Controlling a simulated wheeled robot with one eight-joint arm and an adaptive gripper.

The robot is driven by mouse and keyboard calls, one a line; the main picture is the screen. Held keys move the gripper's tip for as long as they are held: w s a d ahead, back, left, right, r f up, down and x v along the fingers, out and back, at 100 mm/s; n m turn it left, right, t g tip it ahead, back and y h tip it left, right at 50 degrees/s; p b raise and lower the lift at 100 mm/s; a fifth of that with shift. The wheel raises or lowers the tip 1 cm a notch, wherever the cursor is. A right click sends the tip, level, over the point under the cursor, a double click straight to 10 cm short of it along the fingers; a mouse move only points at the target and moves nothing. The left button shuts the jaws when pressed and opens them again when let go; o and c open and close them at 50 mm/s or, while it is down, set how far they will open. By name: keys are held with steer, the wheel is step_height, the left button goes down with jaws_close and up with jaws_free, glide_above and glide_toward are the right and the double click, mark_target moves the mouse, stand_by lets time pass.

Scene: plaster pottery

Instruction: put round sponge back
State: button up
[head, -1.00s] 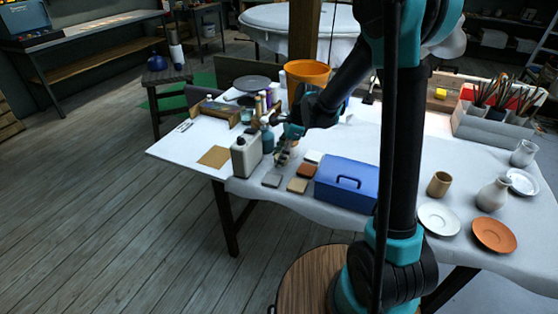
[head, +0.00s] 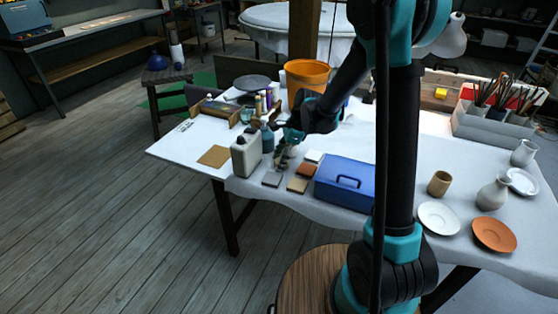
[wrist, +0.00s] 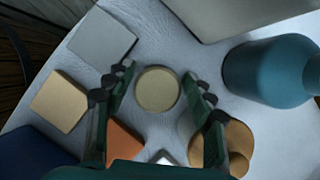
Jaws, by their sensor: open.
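The round sponge (wrist: 157,89) shows as a pale tan disc on the white cloth in the wrist view. My gripper (wrist: 158,98) is open above it, with one finger on each side in the picture. I cannot tell how high the fingertips are above the cloth. In the head view my gripper (head: 283,158) is between the bottles and the square tiles, and the sponge cannot be made out there.
A grey tile (wrist: 101,38) and a beige tile (wrist: 59,102) lie left of the sponge. A brown rounded thing (wrist: 238,138) is beside the right finger. A teal bottle (wrist: 268,72) stands at right. The blue toolbox (head: 346,184) is right of the tiles.

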steer(key=v, duration=1.2)
